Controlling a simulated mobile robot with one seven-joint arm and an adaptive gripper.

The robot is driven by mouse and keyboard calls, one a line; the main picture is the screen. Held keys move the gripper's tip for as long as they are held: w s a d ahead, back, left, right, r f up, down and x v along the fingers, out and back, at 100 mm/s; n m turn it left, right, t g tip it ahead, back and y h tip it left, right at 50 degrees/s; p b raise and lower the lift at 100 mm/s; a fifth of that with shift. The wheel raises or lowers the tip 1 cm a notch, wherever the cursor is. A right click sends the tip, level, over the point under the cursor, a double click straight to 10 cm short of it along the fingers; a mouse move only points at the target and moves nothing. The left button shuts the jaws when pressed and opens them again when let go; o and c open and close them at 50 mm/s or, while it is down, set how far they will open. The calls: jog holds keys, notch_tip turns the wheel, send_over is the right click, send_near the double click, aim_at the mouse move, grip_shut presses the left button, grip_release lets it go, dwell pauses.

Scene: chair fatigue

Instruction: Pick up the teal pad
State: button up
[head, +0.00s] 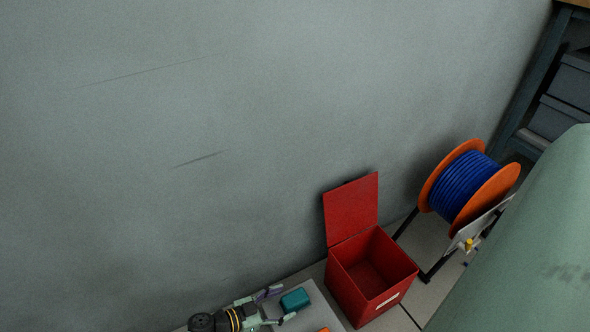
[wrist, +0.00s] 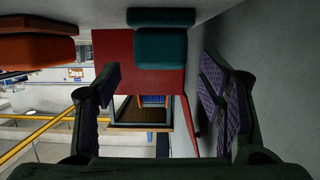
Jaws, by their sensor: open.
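The teal pad (head: 295,300) is a small rounded block lying on a grey surface (head: 318,305) at the bottom of the head view. In the wrist view, which looks upside down, the pad (wrist: 160,45) is at the top centre. My gripper (head: 275,306) is open and empty, just left of the pad in the head view, with its fingers pointing toward it. In the wrist view the pad lies ahead, sideways between the spread fingers (wrist: 160,95) but nearer the top edge. I cannot tell if a fingertip touches it.
An orange block (wrist: 37,48) lies beside the pad; its edge shows in the head view (head: 325,329). An open red box (head: 352,292) stands right of the surface, with a blue cable reel (head: 468,188) beyond. A grey wall (head: 150,150) rises close behind.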

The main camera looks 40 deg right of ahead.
aim_at(290, 300)
jog(key=b+x, duration=0.1)
jog(key=x, duration=0.4)
jog(key=shift+f, duration=0.1)
jog(key=shift+c, duration=0.5)
jog(key=c, duration=1.1)
jog(key=shift+c, duration=0.2)
notch_tip(290, 300, up, 10)
jog(key=p, duration=0.4)
